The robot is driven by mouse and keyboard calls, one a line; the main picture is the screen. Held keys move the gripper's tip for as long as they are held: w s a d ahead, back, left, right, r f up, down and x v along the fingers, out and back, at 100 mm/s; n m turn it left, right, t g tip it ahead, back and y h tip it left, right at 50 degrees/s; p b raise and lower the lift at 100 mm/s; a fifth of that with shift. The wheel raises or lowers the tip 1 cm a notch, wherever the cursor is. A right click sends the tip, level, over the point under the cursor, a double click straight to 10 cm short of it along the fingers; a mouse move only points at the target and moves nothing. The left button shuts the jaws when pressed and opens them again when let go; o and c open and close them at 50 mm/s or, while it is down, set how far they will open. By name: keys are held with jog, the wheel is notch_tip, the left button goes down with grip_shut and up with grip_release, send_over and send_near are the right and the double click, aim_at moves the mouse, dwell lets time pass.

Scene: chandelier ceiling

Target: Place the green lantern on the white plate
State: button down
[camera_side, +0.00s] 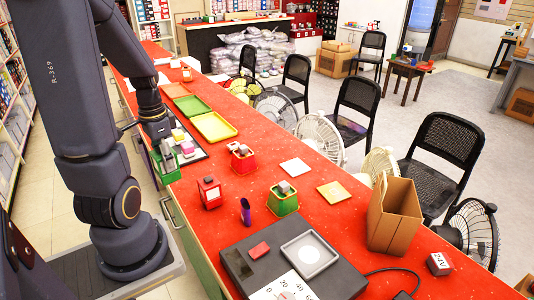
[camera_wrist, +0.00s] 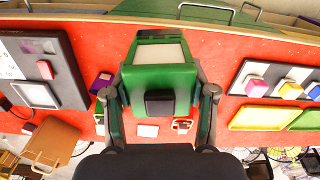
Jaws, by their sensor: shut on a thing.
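The green lantern (camera_wrist: 160,75) fills the middle of the wrist view, with a dark block-like part facing the camera. My gripper (camera_wrist: 158,93) has a finger on each side of it and is shut on it. In the side view the green lantern (camera_side: 166,168) hangs under my gripper (camera_side: 162,150) at the left edge of the red counter. The white plate (camera_side: 295,167) is a small flat square lying bare on the counter, to the right of and apart from the lantern. It also shows in the wrist view (camera_wrist: 148,130), below the lantern.
A red lantern (camera_side: 210,194), a red bin (camera_side: 243,160), a green bin (camera_side: 283,202) and a purple cup (camera_side: 246,208) stand between or near. Colored trays (camera_side: 213,127) lie behind.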

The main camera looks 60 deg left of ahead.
jog(key=w+a+r+n, duration=0.2)
jog(key=w+a+r, duration=0.1)
jog(key=w, duration=0.5)
jog(key=w+d+m, duration=0.1)
jog(key=w+d, duration=0.1)
jog(key=w, duration=0.5)
jog(key=w+d, duration=0.3)
jog(key=w, duration=0.5)
jog(key=m, duration=0.2)
send_over(294, 174)
notch_tip(294, 174, down, 12)
jog(key=f, duration=0.1)
jog(key=shift+w+a+f, duration=0.1)
jog(key=shift+f, duration=1.05)
